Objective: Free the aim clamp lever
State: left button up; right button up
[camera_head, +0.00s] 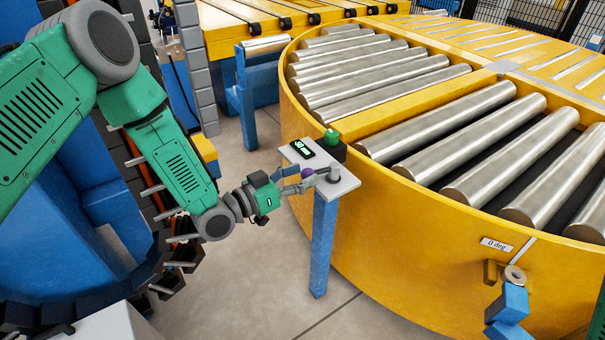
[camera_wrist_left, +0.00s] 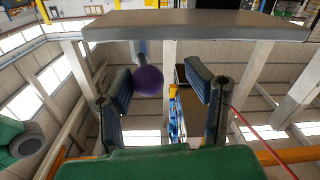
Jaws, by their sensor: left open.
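The lever (camera_head: 322,179) is a short grey arm on a round hub on the small grey top plate (camera_head: 348,184) of a blue post. Its purple ball knob (camera_head: 307,172) points toward my left gripper (camera_head: 298,181), whose fingers reach it at the plate's left edge. In the left wrist view the purple knob (camera_wrist_left: 148,81) is between the two spread fingers of my left gripper (camera_wrist_left: 160,82), nearer the left finger. A gap shows between the knob and the right finger. I cannot tell whether the knob touches the left finger. My right gripper is not seen.
A green button (camera_head: 331,137) and a small display (camera_head: 303,149) are on the plate. The blue post (camera_head: 323,245) stands close to a large yellow round turntable (camera_head: 400,235) with steel rollers. A grey slab (camera_wrist_left: 200,25) spans the top of the left wrist view. Floor is free below the arm.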

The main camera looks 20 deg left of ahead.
pick_arm(q)
jog(key=shift+d+r, duration=0.1)
jog(key=shift+d, duration=0.2)
jog(key=shift+d+r, duration=0.15)
jog(key=shift+d, duration=0.75)
jog(key=c, duration=0.4)
jog(key=shift+d, duration=0.25)
jog(key=c, duration=0.7)
jog(key=shift+w+a+f, duration=0.1)
jog(key=shift+a+f, duration=0.1)
jog(key=shift+a, duration=0.4)
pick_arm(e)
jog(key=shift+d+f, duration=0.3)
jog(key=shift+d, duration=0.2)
pick_arm(q)
jog(key=shift+m+h, duration=0.3)
